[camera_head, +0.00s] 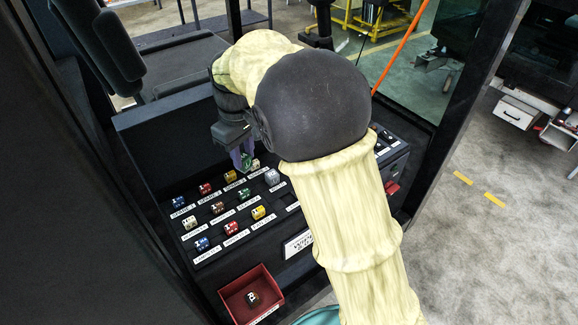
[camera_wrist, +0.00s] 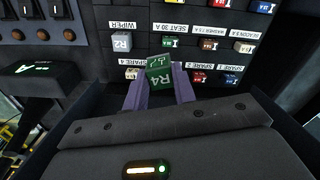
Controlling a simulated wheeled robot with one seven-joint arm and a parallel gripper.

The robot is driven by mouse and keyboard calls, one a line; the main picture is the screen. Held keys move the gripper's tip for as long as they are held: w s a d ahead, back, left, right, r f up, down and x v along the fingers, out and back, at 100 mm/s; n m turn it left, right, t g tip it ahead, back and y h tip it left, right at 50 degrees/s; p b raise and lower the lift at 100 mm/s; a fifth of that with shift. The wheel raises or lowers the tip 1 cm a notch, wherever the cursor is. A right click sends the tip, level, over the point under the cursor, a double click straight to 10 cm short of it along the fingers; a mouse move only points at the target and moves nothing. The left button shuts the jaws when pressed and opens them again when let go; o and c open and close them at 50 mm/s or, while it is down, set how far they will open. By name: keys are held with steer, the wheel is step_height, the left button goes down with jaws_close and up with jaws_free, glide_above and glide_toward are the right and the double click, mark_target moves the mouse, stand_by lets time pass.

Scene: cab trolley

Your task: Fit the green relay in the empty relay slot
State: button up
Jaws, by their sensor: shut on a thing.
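In the head view my gripper (camera_head: 243,160) hangs over the far rows of the relay panel (camera_head: 178,240). The green relay is mostly hidden there by the gripper. In the wrist view it covers part of the spare row, close to the white spare relay; I cannot tell if they touch. A dark position (camera_head: 284,197) without a visible relay lies at the right end of the near row, beside my arm. It is partly hidden, and I cannot make out its opening.
Switches (camera_wrist: 33,10) lie beside the relays.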

steer(key=shift+w+d, duration=0.1)
steer(key=shift+d, duration=0.1)
steer(key=s+d+f+m+p, duration=0.2)
steer(key=d+f+m+p, duration=0.1)
steer(key=d+p, duration=0.6)
steer(key=shift+s+d, duration=0.4)
steer(key=shift+d, duration=0.15)
steer(key=shift+f, duration=0.15)
